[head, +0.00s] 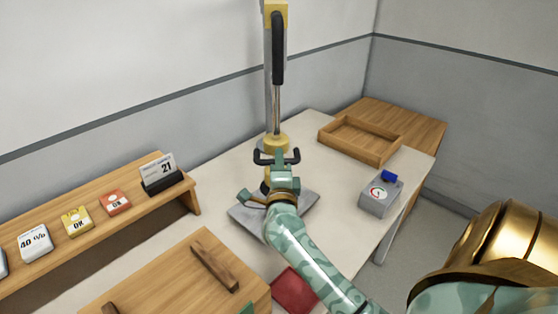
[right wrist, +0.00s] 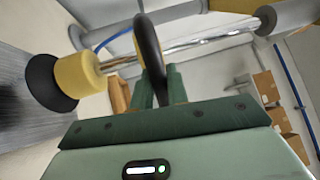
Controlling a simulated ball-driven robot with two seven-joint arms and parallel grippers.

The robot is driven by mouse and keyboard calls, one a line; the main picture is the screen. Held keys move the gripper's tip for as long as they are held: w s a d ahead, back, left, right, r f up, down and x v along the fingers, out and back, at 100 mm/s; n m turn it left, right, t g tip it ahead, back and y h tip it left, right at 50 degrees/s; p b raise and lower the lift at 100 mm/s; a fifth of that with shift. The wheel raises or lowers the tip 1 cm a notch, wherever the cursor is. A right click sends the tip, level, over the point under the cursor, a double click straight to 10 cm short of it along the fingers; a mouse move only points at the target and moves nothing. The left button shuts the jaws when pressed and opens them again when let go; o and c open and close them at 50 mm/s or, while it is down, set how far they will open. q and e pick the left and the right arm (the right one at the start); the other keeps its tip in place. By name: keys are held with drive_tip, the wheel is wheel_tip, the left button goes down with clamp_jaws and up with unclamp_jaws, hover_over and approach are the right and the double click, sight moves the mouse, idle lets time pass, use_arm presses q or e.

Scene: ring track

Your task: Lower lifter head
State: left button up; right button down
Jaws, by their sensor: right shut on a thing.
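The lifter (head: 277,45) rises at the back of the table, with a black hose and a chrome rod. Its black handle (head: 293,156) sits below a yellow collar (head: 276,143). My right gripper (head: 282,169) is shut on the handle. In the right wrist view the handle (right wrist: 150,55) passes between my green fingers (right wrist: 162,85). The lifter head there is a yellow body (right wrist: 78,75) with a black cup (right wrist: 45,83), at the left. In the head view my gripper mostly hides that head. A grey plate (head: 245,212) lies beneath; I cannot tell whether the cup touches it.
A wooden tray (head: 325,139) and a grey gauge box with a blue top (head: 379,205) stand right of the plate. A wooden shelf (head: 100,232) with number cards is at left.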

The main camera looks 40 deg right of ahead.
wheel_tip(320, 180, down, 7)
drive_tip(key=b, duration=0.2)
drive_tip(key=shift+b, duration=0.35)
drive_tip(key=c, duration=1.4)
unclamp_jaws()
drive_tip(key=shift+c, duration=0.2)
